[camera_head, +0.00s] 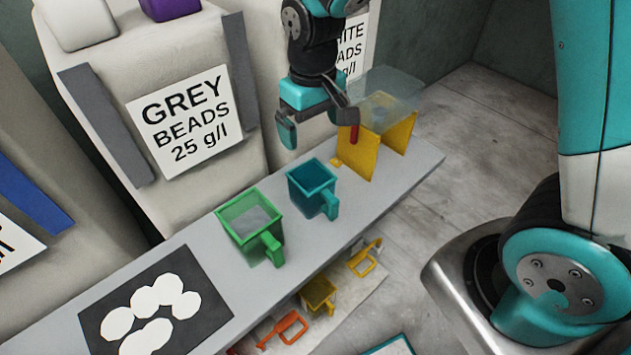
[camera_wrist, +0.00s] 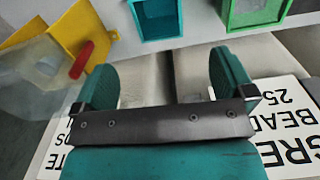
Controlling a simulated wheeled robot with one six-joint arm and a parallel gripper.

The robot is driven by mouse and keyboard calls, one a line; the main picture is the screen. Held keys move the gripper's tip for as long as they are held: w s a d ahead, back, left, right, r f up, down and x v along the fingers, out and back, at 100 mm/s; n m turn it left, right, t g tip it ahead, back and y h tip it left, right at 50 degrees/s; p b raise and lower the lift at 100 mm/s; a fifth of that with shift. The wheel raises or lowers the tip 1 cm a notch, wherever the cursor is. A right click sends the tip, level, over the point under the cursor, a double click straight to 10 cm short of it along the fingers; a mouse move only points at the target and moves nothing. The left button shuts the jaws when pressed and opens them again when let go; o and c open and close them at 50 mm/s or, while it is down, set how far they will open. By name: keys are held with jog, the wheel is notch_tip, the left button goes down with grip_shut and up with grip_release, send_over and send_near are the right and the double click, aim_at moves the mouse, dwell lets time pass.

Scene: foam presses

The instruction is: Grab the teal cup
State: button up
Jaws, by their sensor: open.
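The teal cup (camera_head: 312,186) is a square, open-topped cup with a handle on its right side. It stands upright on the grey shelf (camera_head: 205,262), between a green cup and a yellow stand. In the wrist view the teal cup (camera_wrist: 158,17) shows at the top, partly cut off by the frame, beyond my fingertips. My gripper (camera_head: 318,128) is open and empty, above and behind the teal cup, apart from it. In the wrist view my gripper's two teal fingers (camera_wrist: 164,78) are spread wide with nothing between them.
A green cup (camera_head: 250,222) stands left of the teal cup. A yellow stand (camera_head: 362,152) with a clear top and a red part is close on the right. A grey bead bag (camera_head: 185,125) stands behind. Orange and yellow scoops (camera_head: 318,294) lie lower in front.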

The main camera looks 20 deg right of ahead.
jog(key=p, duration=0.2)
send_near(318, 195)
notch_tip(318, 195, down, 6)
jog(key=w, duration=0.3)
jog(key=shift+w+d+f+p, duration=0.15)
jog(key=shift+f+p, duration=0.5)
jog(key=shift+f, duration=0.55)
jog(key=shift+d+f+p, duration=0.1)
jog(key=shift+f+p, duration=0.5)
jog(key=shift+f, duration=0.6)
jog(key=c, duration=0.8)
